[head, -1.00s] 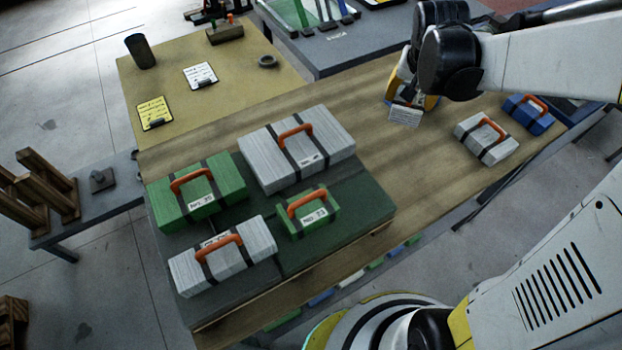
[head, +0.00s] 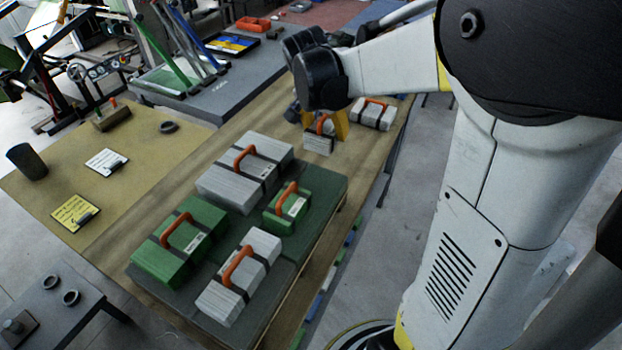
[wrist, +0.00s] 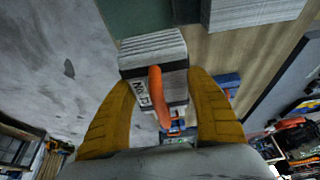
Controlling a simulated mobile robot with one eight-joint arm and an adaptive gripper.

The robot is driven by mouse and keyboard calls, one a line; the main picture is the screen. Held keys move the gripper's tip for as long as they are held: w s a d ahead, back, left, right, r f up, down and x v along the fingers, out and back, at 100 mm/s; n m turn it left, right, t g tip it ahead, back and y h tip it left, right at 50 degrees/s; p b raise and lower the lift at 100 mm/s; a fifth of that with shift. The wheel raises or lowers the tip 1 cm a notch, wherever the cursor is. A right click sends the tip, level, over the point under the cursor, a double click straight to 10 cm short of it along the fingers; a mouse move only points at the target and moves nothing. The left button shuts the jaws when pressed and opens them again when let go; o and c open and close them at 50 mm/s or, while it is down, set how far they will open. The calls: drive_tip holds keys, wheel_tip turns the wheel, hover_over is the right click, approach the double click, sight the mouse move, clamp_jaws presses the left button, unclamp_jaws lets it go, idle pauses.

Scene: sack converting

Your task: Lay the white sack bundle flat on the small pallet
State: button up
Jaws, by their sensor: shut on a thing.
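My gripper (head: 324,126) is over the far part of the wooden table, its yellow fingers pointing down. It is shut on a small white sack bundle (head: 318,144) with an orange handle. In the wrist view the bundle (wrist: 153,50) sits between the fingers (wrist: 165,85), its striped side and dark label band showing. I cannot tell whether it touches the table. Another white bundle (head: 372,115) lies just right of the gripper. I cannot make out a small pallet for certain in the current views.
A yellowish table (head: 130,190) holds clipboards and a dark cylinder (head: 27,161). A grey bench stands behind.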

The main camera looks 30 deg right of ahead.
drive_tip(key=b, duration=0.2)
hover_over(315, 177)
drive_tip(key=a, duration=0.1)
drive_tip(key=f, duration=0.4)
drive_tip(key=shift+s+a+f, duration=0.1)
drive_tip(key=shift+s+f, duration=0.05)
drive_tip(key=shift+s, duration=0.25)
drive_tip(key=shift+f+b, duration=0.95)
drive_tip(key=shift+f, duration=1)
drive_tip(key=shift+f, duration=0.2)
drive_tip(key=o, duration=1.3)
drive_tip(key=shift+r, duration=0.15)
